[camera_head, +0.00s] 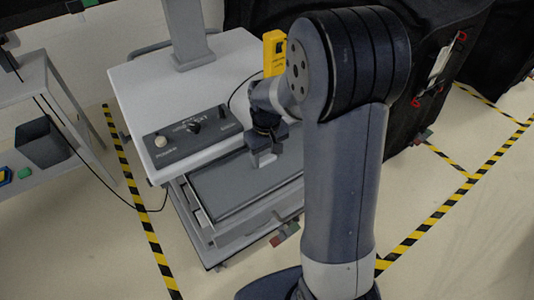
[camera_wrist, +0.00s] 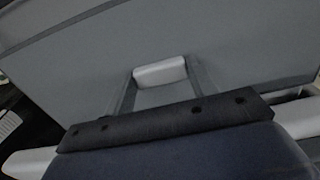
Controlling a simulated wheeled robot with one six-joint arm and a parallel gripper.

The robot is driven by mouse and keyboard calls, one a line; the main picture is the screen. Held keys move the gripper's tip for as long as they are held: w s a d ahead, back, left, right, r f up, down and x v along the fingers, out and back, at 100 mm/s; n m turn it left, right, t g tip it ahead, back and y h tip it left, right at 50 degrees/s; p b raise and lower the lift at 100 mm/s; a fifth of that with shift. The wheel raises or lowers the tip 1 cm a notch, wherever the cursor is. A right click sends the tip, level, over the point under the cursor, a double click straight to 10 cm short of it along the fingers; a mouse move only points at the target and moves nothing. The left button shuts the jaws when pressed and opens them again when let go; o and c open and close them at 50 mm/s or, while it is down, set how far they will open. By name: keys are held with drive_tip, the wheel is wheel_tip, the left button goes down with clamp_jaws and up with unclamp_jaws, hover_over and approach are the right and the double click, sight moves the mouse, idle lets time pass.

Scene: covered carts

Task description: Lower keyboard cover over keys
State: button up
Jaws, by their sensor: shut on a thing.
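The keyboard cover (camera_head: 232,189) is a flat dark grey panel at the front of the white cart, below the control panel. It also fills much of the wrist view (camera_wrist: 220,50), with a light grey handle (camera_wrist: 160,74) near its edge. My gripper (camera_head: 262,158) is down at the cover, and its jaws are shut on the cover's handle. The wrist view shows the handle just beyond my dark gripper body. The keys are not visible; the cover and my arm hide that area.
The white cart (camera_head: 225,75) carries a control panel with knobs (camera_head: 193,131) and a yellow device (camera_head: 273,52). A shelf with a dark bin (camera_head: 42,143) stands at left. A black-draped cart (camera_head: 433,110) stands at right.

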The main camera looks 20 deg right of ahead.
drive_tip(key=shift+f, duration=0.15)
drive_tip(key=o, duration=1.1)
wheel_tip(320, 180, up, 11)
drive_tip(key=shift+f, duration=0.15)
wheel_tip(320, 180, down, 10)
drive_tip(key=shift+r+p, duration=0.1)
drive_tip(key=shift+p, duration=0.3)
drive_tip(key=shift+r, duration=0.45)
drive_tip(key=shift+s, duration=0.15)
